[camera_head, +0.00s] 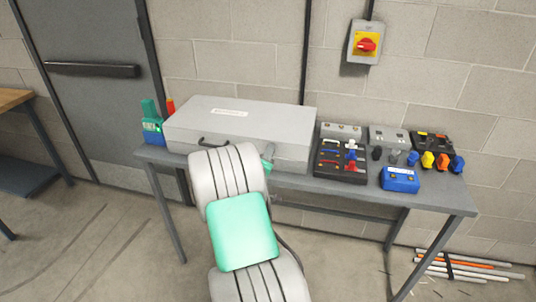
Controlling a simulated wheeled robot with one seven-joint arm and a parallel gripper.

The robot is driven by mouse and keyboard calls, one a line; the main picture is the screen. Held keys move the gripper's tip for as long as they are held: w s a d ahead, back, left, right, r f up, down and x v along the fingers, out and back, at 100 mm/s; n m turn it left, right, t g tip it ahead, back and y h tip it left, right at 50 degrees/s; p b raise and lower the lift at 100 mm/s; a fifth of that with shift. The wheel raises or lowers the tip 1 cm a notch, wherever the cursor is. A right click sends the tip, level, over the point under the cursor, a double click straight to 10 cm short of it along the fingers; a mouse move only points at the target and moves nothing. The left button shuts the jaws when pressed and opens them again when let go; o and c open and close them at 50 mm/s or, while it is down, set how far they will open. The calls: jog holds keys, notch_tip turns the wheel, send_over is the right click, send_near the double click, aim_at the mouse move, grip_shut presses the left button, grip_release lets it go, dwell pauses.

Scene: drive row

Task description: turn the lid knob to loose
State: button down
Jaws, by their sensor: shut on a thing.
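The large grey case (255,118) stands on the bench with its lid down and a pale label on top. A dark carry handle (213,142) is on its front. My gripper (268,158) is at the right part of the case's front, mostly hidden behind my own arm; only a teal part shows. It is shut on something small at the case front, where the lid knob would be. The knob itself is hidden, so its angle cannot be seen.
The grey bench (420,197) holds a black tool tray (341,172), a blue box (400,180) and several coloured plugs right of the case. A green and blue holder (152,128) stands left. A red switch (366,45) is on the wall. Pipes (465,265) lie on the floor.

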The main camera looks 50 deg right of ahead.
dwell(0.4)
jog(key=c, duration=1.1)
grip_release()
jog(key=shift+c, duration=0.2)
jog(key=b+v, duration=0.2)
jog(key=v, duration=0.5)
jog(key=shift+s+a, duration=0.2)
jog(key=shift+a, duration=0.2)
